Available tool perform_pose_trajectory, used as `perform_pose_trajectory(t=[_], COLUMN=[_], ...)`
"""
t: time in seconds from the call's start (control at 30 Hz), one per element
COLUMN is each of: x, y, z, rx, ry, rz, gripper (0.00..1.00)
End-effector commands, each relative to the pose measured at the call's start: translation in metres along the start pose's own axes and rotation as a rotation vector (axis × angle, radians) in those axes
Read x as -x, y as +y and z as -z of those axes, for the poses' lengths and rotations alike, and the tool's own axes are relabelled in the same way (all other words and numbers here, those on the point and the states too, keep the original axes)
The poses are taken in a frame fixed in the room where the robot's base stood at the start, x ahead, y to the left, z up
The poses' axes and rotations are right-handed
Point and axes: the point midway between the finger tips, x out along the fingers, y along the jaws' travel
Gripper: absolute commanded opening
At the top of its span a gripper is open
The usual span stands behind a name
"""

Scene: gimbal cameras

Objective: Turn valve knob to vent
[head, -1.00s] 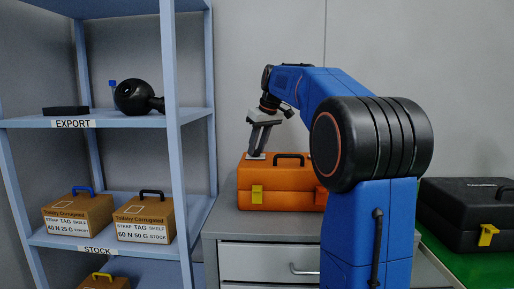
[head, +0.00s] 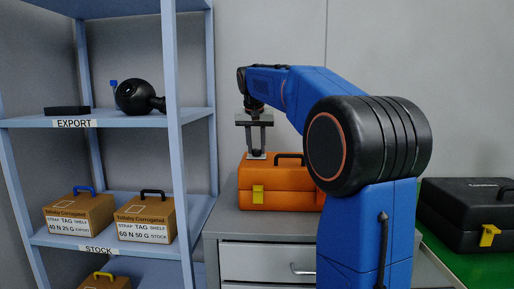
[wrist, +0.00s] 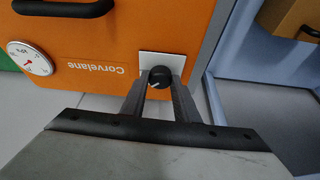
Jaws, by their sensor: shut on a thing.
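An orange case (head: 280,187) with a black handle and yellow latch stands on the grey cabinet. In the wrist view, the case top (wrist: 105,45) carries a small black valve knob (wrist: 159,77) on a white square plate (wrist: 176,62). A pale pointer line shows on the knob; any vent marking is too small to read. My gripper (head: 257,154) points down over the left part of the case top. In the wrist view its fingers (wrist: 160,86) are closed on the knob, one on each side. The knob is hidden behind the fingers in the head view.
A round white gauge (wrist: 30,58) with a red needle sits on the case top, near the black handle (wrist: 65,7). A blue shelf rack (head: 190,115) stands close on the left, with labelled boxes (head: 146,217). A black case (head: 465,215) lies on the right.

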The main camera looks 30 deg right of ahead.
Motion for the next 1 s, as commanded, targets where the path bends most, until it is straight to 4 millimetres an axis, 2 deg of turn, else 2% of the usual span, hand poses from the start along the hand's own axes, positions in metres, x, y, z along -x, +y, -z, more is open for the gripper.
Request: perform_pose_trajectory(t=[0.6, 1.0], x=[-0.0005, -0.0006], y=[-0.0047, -0.0055], z=[0.0012, 0.0019], rx=[-0.503, -0.669], ry=[-0.001, 0.0], rz=[-0.209, -0.276], gripper=[0.05, 0.05])
